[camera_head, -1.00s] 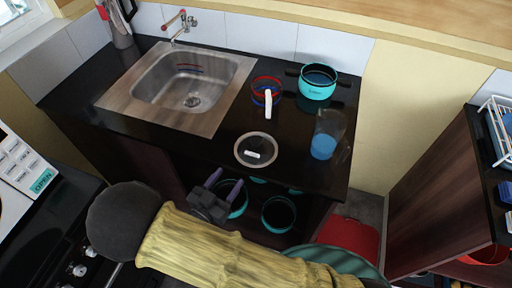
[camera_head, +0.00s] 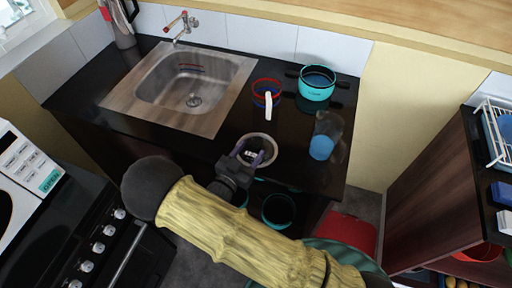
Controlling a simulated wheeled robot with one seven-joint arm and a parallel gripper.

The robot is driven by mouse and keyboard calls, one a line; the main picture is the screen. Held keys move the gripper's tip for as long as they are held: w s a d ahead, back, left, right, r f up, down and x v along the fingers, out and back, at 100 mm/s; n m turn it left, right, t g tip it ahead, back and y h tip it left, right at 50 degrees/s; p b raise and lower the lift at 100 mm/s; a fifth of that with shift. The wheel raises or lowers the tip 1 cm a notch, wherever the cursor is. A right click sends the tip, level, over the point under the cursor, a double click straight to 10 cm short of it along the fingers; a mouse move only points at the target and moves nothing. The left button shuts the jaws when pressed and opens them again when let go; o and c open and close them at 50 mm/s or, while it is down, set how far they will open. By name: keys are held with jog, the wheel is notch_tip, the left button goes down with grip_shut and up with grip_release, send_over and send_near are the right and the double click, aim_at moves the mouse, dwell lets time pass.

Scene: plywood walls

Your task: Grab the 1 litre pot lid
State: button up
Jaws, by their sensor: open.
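The pot lid (camera_head: 268,138), a round grey-rimmed disc with a small white handle in its middle, lies on the black counter near its front edge. My gripper (camera_head: 252,154) is over the near part of the lid, its two purple-tipped fingers apart on either side of the white handle. The fingers are open. I cannot tell whether they touch the handle. The gripper hides the lid's near left part.
A teal pot (camera_head: 317,84) stands at the back right of the counter. A red and blue bowl with a white handle (camera_head: 267,92) stands behind the lid. A clear cup with blue below (camera_head: 324,138) stands right of it. A sink (camera_head: 194,82) is at left; teal pots (camera_head: 278,209) sit below the counter.

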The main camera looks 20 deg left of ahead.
aim_at(254, 145)
jog(key=shift+w, duration=0.1)
jog(key=p+x, duration=0.2)
jog(key=x, duration=0.3)
jog(key=shift+w+a, duration=0.1)
jog(key=shift+f, duration=0.1)
jog(key=shift+c, duration=0.4)
jog(key=c, duration=1)
